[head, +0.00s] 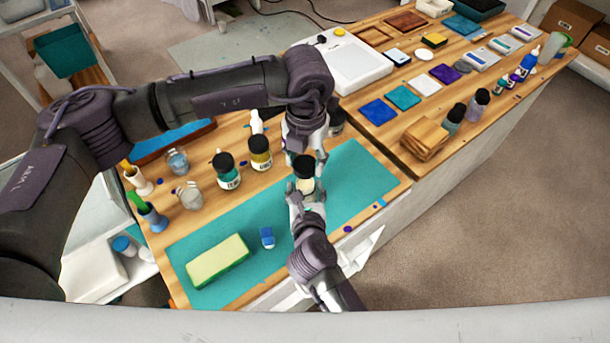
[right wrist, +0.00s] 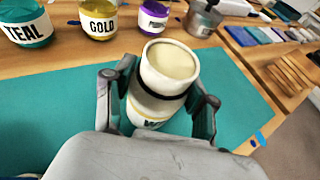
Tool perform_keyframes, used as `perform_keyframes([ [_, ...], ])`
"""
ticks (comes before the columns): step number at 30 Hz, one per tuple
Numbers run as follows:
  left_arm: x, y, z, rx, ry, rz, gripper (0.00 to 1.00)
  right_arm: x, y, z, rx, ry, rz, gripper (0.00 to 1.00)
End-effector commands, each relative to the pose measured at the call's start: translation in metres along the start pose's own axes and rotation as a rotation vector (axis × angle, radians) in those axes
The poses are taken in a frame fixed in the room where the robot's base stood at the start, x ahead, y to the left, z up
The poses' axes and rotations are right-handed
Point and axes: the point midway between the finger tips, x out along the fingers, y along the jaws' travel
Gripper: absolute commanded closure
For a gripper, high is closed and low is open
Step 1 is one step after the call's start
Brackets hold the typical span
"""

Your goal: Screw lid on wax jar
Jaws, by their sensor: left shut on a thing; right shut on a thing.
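The wax jar (right wrist: 165,72) stands in my right gripper (right wrist: 160,105), slightly tilted in the right wrist view. Its round cream-coloured top is uncovered there. A dark band circles the jar and a partly hidden label shows below. In the head view, the cream part of the jar (head: 306,185) shows between my right gripper's (head: 305,190) fingers. My left gripper (head: 305,158) comes down from above, shut on a black lid (head: 303,172) that appears just above the jar. The left gripper and lid are out of the right wrist view. The gap between lid and jar is hard to judge.
Beneath is a teal mat (head: 355,175) with a green-yellow block (head: 217,260) and a small blue item (head: 267,237). Behind stand the teal jar (head: 227,172), the gold jar (head: 260,153) and, in the right wrist view, a purple jar (right wrist: 152,16). The mat's right part is clear.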

Motion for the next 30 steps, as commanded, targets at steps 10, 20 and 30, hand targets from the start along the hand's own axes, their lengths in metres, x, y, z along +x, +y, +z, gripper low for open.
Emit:
perform_keyframes([
  [10, 0.036, 0.0, 0.0, 0.0, 0.001, 0.0, 0.61, 0.0, 0.0, 0.0, -0.001, 0.001, -0.001, 1.0],
  [20, 0.036, 0.0, 0.0, 0.0, 0.001, 0.001, 0.61, 0.0, -0.001, -0.001, -0.001, 0.001, -0.001, 1.0],
  [30, 0.049, 0.0, 0.0, 0.0, 0.003, 0.0, 0.61, 0.0, -0.001, -0.001, -0.001, 0.001, -0.001, 1.0],
])
